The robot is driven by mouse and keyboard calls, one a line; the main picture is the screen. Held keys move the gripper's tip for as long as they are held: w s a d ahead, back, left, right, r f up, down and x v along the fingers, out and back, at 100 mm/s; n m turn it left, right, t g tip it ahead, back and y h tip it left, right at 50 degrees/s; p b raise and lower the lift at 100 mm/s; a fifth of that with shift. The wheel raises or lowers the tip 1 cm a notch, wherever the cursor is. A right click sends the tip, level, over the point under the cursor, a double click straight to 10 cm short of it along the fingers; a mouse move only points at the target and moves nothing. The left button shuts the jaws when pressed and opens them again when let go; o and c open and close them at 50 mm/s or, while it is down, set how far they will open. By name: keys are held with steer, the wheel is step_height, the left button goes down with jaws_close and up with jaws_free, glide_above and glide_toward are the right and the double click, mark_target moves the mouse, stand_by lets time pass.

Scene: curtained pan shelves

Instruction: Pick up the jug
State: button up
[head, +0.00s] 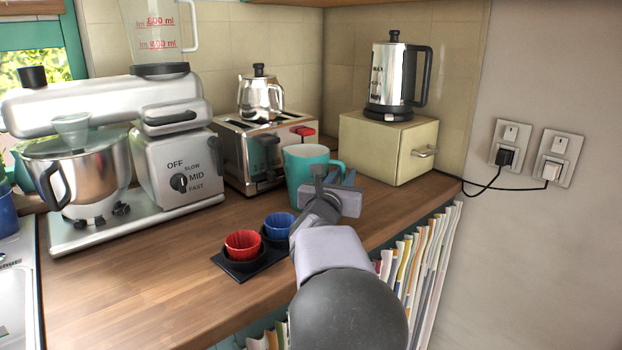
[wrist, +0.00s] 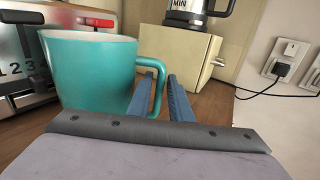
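The vessel nearest my gripper is a teal mug-like jug (head: 305,168) with a side handle, upright on the wooden counter in front of the toaster. In the wrist view the teal jug (wrist: 90,75) fills the left, its handle pointing right. My gripper (head: 338,180) is at the handle side; its blue fingers (wrist: 160,78) are apart. The lower handle shows in the gap between them, and I cannot tell if they touch it. A clear measuring jug (head: 158,35) with red markings stands above the mixer at the top left.
A silver kettle (head: 396,75) stands on a cream box (head: 388,148) behind and right. A toaster (head: 262,150) with a small metal pot (head: 260,97) on it is behind the teal jug. Red (head: 243,245) and blue (head: 279,226) cups sit on a black tray. A stand mixer (head: 120,150) is left.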

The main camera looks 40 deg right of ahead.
steer(key=shift+p+x, duration=0.4)
steer(key=shift+x, duration=1.55)
steer(key=shift+f, duration=0.1)
steer(key=shift+c, duration=0.6)
jaws_close()
steer(key=shift+r, duration=0.2)
